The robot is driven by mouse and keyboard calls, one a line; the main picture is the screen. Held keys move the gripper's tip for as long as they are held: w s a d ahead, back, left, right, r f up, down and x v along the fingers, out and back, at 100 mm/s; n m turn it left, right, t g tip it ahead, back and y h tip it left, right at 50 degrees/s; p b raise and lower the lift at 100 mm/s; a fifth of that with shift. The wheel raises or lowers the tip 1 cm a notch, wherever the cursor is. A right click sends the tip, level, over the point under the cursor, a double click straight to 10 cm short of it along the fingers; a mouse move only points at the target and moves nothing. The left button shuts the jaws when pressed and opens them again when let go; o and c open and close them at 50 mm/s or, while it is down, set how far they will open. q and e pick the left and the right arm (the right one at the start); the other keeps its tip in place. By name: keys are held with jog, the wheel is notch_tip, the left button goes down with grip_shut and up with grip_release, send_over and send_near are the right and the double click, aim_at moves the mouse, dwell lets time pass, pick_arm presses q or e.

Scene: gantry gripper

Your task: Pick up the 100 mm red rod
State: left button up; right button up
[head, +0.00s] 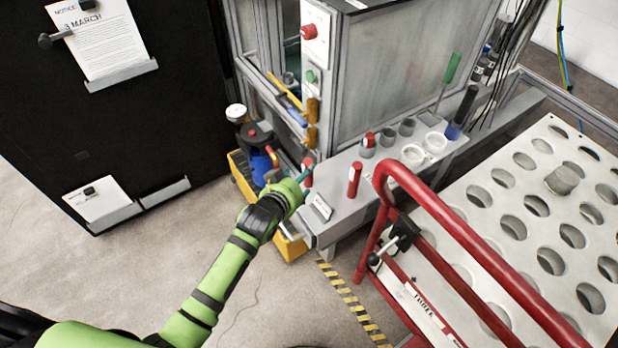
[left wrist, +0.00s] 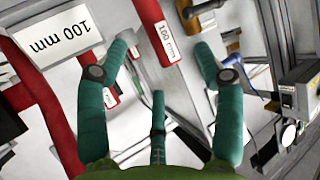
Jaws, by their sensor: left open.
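A red rod (left wrist: 154,32) with a white 100 mm label stands out in the upper middle of the left wrist view. My left gripper (left wrist: 163,52) has teal fingers spread open. The rod shows in the gap between the fingertips, and nothing is held. A white card reading 100 mm (left wrist: 58,33) is at the upper left. In the head view my left gripper (head: 306,174) is at the left end of a grey bench. One red rod (head: 354,180) stands right of it. Another red piece (head: 307,166) shows just behind the fingers, partly hidden. My right gripper is not in view.
The bench (head: 345,215) also holds another red-topped rod (head: 368,140), grey cylinders (head: 406,127) and white rings (head: 435,141). A red trolley rail (head: 450,225) stands close on the right, beside a white perforated plate (head: 480,195). A dark cabinet (head: 110,130) is at left.

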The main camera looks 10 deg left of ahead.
pick_arm(q)
send_over(311, 185)
jog(key=shift+a+f, duration=0.25)
jog(key=shift+f, duration=0.85)
jog(key=shift+w+d+f+b, duration=0.1)
jog(key=shift+w+f+b, duration=0.15)
jog(key=shift+w, duration=0.2)
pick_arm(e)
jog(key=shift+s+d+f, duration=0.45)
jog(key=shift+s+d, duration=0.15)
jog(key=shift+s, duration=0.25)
pick_arm(q)
jog(key=shift+r, duration=0.1)
grip_shut()
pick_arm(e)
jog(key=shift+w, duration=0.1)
